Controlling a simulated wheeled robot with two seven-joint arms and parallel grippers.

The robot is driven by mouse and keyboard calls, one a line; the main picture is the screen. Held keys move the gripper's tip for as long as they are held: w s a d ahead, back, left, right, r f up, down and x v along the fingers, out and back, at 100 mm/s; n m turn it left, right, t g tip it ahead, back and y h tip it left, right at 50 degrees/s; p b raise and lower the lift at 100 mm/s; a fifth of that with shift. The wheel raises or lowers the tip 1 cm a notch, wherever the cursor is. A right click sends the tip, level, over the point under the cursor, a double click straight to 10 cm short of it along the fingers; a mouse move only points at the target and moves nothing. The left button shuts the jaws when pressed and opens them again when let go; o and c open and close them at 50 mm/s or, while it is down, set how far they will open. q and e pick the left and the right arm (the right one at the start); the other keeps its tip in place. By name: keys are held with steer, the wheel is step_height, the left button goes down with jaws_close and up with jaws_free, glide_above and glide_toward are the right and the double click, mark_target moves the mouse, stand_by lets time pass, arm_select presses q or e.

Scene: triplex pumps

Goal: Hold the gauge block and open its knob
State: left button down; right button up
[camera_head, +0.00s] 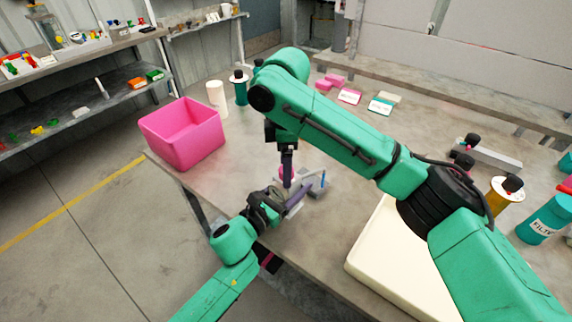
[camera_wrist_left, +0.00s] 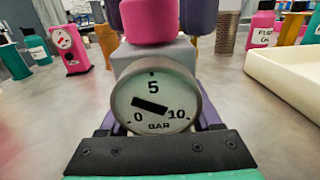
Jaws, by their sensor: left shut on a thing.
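The gauge block (camera_wrist_left: 178,55) is grey, with a round dial marked 0, 5, 10 and BAR (camera_wrist_left: 152,103) facing the left wrist camera. Its dark pointer lies left of centre, above the 0. A pink knob (camera_wrist_left: 148,22) sits on top. My left gripper (camera_head: 297,203) is shut on the block, with purple fingers along its sides. My right gripper (camera_head: 287,184) points down over the block. Its purple fingers stand on either side of the knob in the left wrist view. Whether they touch the knob cannot be told. In the head view the arms largely hide the block.
A pink bin (camera_head: 183,135) stands at the table's left edge. A cream tray (camera_head: 375,262) lies to the right, under my right arm. In the left wrist view, a pink gauge block (camera_wrist_left: 70,47) stands at back left. Bottles and small parts line the table's far side.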

step_height(320, 180, up, 12)
stand_by(0.5)
arm_select(q)
jaws_free()
